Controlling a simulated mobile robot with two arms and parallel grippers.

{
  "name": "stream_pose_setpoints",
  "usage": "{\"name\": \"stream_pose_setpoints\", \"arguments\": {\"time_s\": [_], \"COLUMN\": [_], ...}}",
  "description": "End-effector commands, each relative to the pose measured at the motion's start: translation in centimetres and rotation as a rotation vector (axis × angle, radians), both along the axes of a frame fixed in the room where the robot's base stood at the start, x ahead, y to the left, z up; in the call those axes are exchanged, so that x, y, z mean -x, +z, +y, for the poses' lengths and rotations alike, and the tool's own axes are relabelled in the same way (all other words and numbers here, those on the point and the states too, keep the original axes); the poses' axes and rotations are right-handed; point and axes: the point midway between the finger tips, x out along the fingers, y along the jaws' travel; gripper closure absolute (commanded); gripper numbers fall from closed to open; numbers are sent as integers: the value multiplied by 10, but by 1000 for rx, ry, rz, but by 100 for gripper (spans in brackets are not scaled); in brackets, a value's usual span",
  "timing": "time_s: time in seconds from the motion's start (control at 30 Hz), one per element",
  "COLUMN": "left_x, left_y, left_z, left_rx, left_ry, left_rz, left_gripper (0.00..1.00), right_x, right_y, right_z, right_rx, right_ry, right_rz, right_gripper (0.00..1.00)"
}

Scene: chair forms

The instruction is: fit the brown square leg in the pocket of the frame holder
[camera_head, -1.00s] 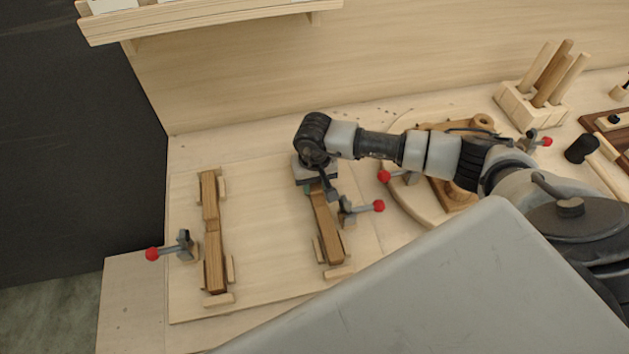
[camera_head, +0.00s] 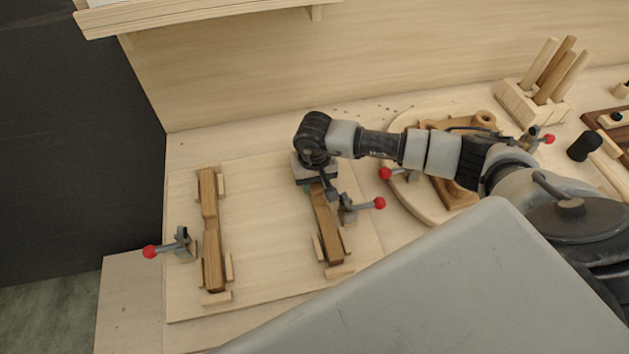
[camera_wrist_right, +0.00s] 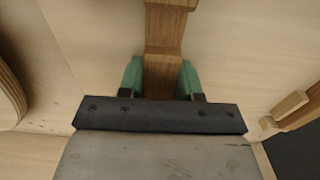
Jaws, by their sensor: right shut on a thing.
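The brown square leg (camera_head: 328,230) lies lengthwise on the right side of the pale frame holder board (camera_head: 268,235). Its near end is between small wooden blocks (camera_head: 340,272) that form a pocket; I cannot tell whether it sits fully down. My right gripper (camera_head: 309,188) is over the leg's far end, which the wrist hides in the head view. In the right wrist view the green fingers (camera_wrist_right: 160,80) are on both sides of the leg (camera_wrist_right: 166,45), shut on it. My left gripper is not in view.
A red-tipped toggle clamp (camera_head: 350,207) stands close to the leg's right side. Another brown leg (camera_head: 210,230) lies between blocks at the board's left, beside a second clamp (camera_head: 180,247). A round-edged fixture (camera_head: 415,203) is to the right. The board's middle is clear.

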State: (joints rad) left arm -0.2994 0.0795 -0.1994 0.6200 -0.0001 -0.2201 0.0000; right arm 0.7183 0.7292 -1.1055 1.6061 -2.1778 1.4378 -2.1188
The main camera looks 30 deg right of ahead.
Motion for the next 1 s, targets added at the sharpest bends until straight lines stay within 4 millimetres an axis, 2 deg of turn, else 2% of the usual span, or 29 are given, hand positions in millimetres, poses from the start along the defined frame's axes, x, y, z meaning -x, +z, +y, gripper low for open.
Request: {"name": "stream_pose_setpoints", "arguments": {"time_s": [0.2, 0.23, 0.4, 0.77, 0.87, 1.0], "left_x": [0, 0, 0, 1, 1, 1], "left_y": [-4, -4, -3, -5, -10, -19], "left_z": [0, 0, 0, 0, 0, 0], "left_rx": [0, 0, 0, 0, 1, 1], "left_ry": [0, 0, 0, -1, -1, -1], "left_rz": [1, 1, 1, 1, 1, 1], "left_gripper": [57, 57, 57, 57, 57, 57], "right_x": [0, 0, 0, -1, -1, -2], "right_y": [-3, -2, -2, 2, 14, 42], "right_z": [0, 0, 0, 0, 0, 0], "right_rx": [0, 0, 0, 0, -1, 0], "right_ry": [0, 0, 0, 1, 0, 1], "right_rz": [-1, -1, 0, -2, -3, -7], "right_gripper": [95, 63, 37, 36, 36, 36]}}
